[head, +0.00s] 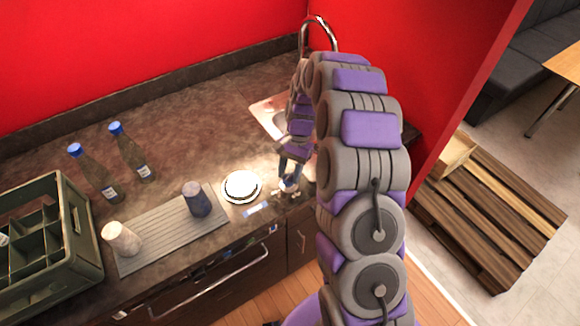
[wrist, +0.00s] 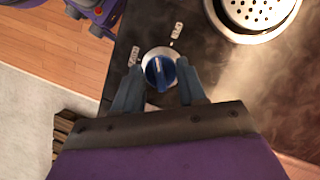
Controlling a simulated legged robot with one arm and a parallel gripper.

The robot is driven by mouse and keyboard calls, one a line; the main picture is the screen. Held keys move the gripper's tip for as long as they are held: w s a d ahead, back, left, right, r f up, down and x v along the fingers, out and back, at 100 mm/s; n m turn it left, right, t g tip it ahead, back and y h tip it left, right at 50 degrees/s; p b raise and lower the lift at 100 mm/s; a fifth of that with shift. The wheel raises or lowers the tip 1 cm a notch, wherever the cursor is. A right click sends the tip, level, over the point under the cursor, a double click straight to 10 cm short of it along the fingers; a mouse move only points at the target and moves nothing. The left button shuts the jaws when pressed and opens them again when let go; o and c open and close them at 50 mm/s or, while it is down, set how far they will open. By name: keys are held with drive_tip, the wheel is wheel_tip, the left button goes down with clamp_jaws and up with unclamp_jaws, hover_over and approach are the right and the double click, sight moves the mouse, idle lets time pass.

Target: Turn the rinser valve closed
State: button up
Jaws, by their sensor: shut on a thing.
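The rinser valve (wrist: 160,72) is a round blue knob with a raised grip bar on a pale base, set in the dark counter, between two small white labels. In the wrist view my gripper (wrist: 161,86) has its two blue-grey fingers on either side of the knob, shut on it. The round rinser (wrist: 258,10), with a perforated metal plate, is at the upper right; it also shows in the head view (head: 241,186). In the head view my gripper (head: 289,178) reaches down to the counter's front edge, right of the rinser, and mostly hides the knob.
A ribbed drying mat (head: 160,240) holds a pale cup (head: 121,238) and a dark cup (head: 197,199). Two blue-capped bottles (head: 131,152) and a green crate (head: 45,245) stand at the left. A sink (head: 268,115) with a curved tap (head: 320,30) lies behind my gripper.

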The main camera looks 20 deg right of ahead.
drive_tip(key=n+h+p, duration=0.1)
drive_tip(key=n, duration=0.1)
drive_tip(key=n+h+p, duration=0.1)
drive_tip(key=n+p, duration=0.1)
drive_tip(key=n, duration=0.1)
drive_tip(key=shift+w+a+r+n+g, duration=0.2)
drive_tip(key=shift+n+g, duration=0.1)
drive_tip(key=shift+g, duration=0.1)
drive_tip(key=n+h+p, duration=0.1)
drive_tip(key=n, duration=0.2)
drive_tip(key=n+h+p, duration=0.1)
drive_tip(key=n, duration=0.1)
drive_tip(key=shift+s+a+f+n, duration=0.1)
drive_tip(key=shift+f+n, duration=0.05)
drive_tip(key=shift+n, duration=0.25)
drive_tip(key=shift+n+p, duration=0.3)
drive_tip(key=o, duration=1)
drive_tip(key=shift+a+p+v, duration=0.2)
drive_tip(key=shift+p+v, duration=0.15)
drive_tip(key=shift+v, duration=3.95)
drive_tip(key=shift+a+p+v, duration=0.2)
drive_tip(key=shift+p+v, duration=0.15)
drive_tip(key=shift+v, duration=4)
